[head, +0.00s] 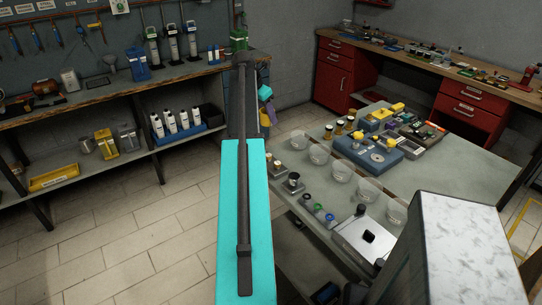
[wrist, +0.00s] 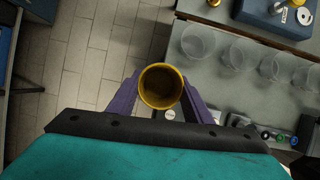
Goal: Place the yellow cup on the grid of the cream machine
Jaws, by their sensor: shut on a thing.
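The yellow cup (wrist: 160,87) is between the purple fingers of my gripper (wrist: 161,95) in the wrist view, its open mouth facing the camera and its inside empty. My gripper is shut on it and holds it over the floor, beside the bench edge. In the head view my teal arm hides most of the gripper (head: 266,115); only small purple and yellow parts show past its right side. I cannot tell for sure which thing is the cream machine, and no grid is clearly visible. A pale marbled block (head: 463,235) stands at the lower right in the head view.
The grey bench (head: 455,165) carries several clear bowls (head: 319,152), small pots, a blue device (head: 368,155) and a metal plate with a black knob (head: 366,240). A wooden shelf bench (head: 110,92) stands left. Tiled floor between is clear.

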